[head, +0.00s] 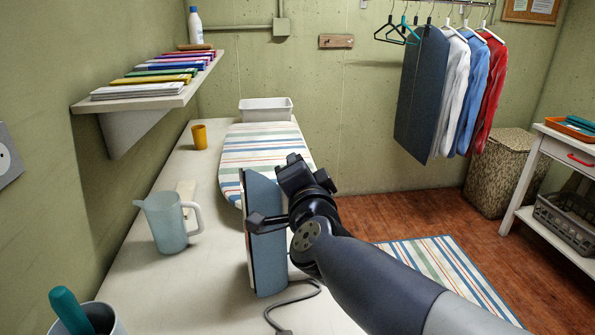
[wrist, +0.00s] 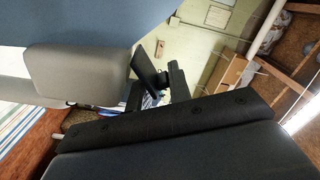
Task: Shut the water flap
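A tall blue appliance (head: 264,262) with a pale edge, likely an iron on end, stands on the white worktop. A dark cord runs from its foot. My gripper (head: 284,196) is at its upper part, partly covering it. The wrist view shows a blue surface (wrist: 90,18) and a rounded grey part (wrist: 75,78) very close, probably the same appliance. Dark gripper parts (wrist: 160,82) show beside them. I cannot make out the water flap for certain, nor whether it is open. My finger spacing and any contact are unclear.
A translucent jug (head: 166,222) and a yellow cup (head: 199,136) stand left on the worktop (head: 150,290). A striped ironing board (head: 262,143) lies behind the appliance, with a white bin (head: 266,109) beyond. A shelf (head: 125,103) juts from the left wall. A grey mug (head: 112,326) stands at front left.

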